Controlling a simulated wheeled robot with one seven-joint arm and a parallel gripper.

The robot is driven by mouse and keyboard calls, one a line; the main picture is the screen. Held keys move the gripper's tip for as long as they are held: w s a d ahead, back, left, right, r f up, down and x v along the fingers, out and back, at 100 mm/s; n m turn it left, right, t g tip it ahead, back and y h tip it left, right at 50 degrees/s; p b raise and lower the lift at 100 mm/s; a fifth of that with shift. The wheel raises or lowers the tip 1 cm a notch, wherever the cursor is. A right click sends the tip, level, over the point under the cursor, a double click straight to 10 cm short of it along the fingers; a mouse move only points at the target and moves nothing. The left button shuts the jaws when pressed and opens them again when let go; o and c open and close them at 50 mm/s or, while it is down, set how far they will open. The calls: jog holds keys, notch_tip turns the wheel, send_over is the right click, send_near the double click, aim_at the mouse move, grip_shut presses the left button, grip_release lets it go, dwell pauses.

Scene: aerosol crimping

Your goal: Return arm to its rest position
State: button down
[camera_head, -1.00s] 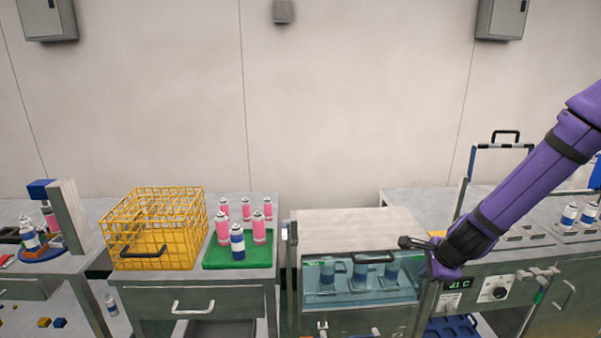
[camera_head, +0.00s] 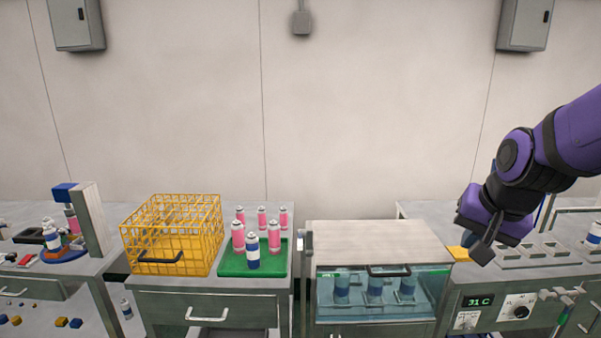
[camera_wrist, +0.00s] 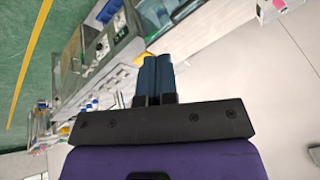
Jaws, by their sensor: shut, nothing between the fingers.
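My purple arm comes in from the right in the head view. My gripper (camera_head: 482,252) hangs in the air, pointing down, in front of the right-hand bench. In the wrist view my gripper (camera_wrist: 153,62) has its two blue fingers side by side, shut with nothing between them. The wrist view is turned sideways and shows the floor and benches well below the gripper. The gripper touches nothing that I can see.
A glass-fronted bath (camera_head: 376,293) holds several cans. Left of it are a green tray (camera_head: 226,263) with pink and blue cans and a yellow wire basket (camera_head: 172,240). A control panel (camera_head: 495,306) reads 31 C.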

jog(key=s+d+r+n, duration=0.1)
jog(key=s+r+n, duration=0.4)
jog(key=s, duration=0.9)
notch_tip(320, 180, up, 4)
jog(key=shift+s+f+n, duration=0.15)
jog(key=shift+f+n, duration=0.1)
jog(key=shift+n, duration=0.15)
jog(key=shift+d, duration=0.15)
